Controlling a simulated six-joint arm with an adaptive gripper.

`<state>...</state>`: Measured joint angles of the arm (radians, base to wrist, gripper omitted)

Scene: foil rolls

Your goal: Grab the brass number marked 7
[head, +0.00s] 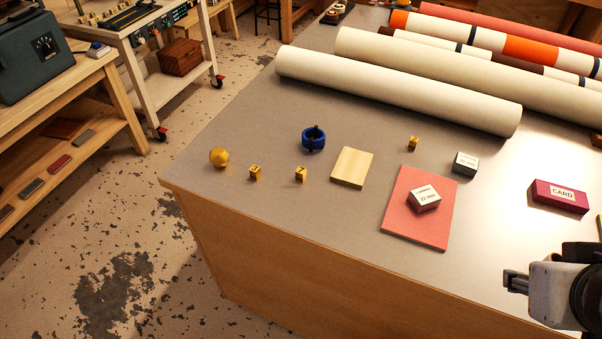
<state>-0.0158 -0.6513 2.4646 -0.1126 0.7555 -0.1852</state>
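Three small brass blocks stand on the grey tabletop (262,215). One brass block (255,172) is near the left edge, another brass block (300,174) is just right of it, and the third brass block (413,143) is farther back to the right. The two on the left carry dark marks on their faces, too small to read surely; I cannot tell which block is the 7. My gripper (514,281) is at the lower right, well away from all three. Its dark fingers point left, and I cannot tell whether they are open.
A brass ball (219,157), a blue ring-shaped object (313,139) and a cream pad (352,167) are near the blocks. A red pad (428,233) bears a labelled box (424,198). A grey box (465,164) and a CARD box (560,196) lie right. Large rolls (400,88) fill the back.

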